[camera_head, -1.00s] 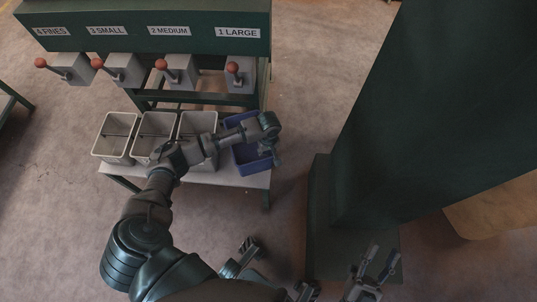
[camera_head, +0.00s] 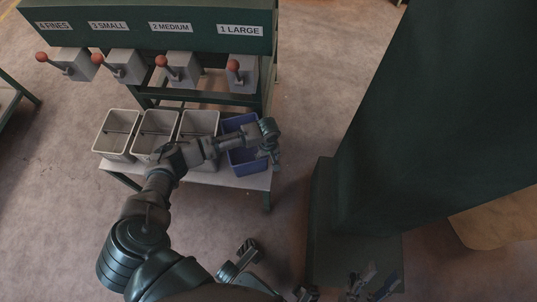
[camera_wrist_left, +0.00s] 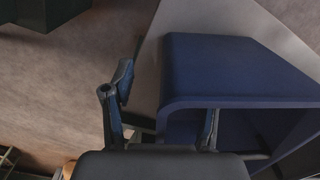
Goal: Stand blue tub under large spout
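The blue tub (camera_head: 233,124) stands upright at the right end of a low shelf, below the 1 LARGE spout (camera_head: 245,78). My left forearm crosses in front of it and hides part of it. My left gripper (camera_head: 272,158) is at the tub's right side. In the left wrist view the tub (camera_wrist_left: 225,70) is close, with one finger outside its wall and the other overlapping its opening. The left fingers (camera_wrist_left: 163,118) are spread apart; I see no clear grip on the wall. My right gripper (camera_head: 379,278) is empty in shadow at the bottom, fingers apart.
Several pale tubs (camera_head: 117,133) stand in a row left of the blue tub on the shelf (camera_head: 237,179). Spouts with red-knobbed levers hang above. A large dark green column (camera_head: 420,110) stands to the right. Floor shows between shelf and column.

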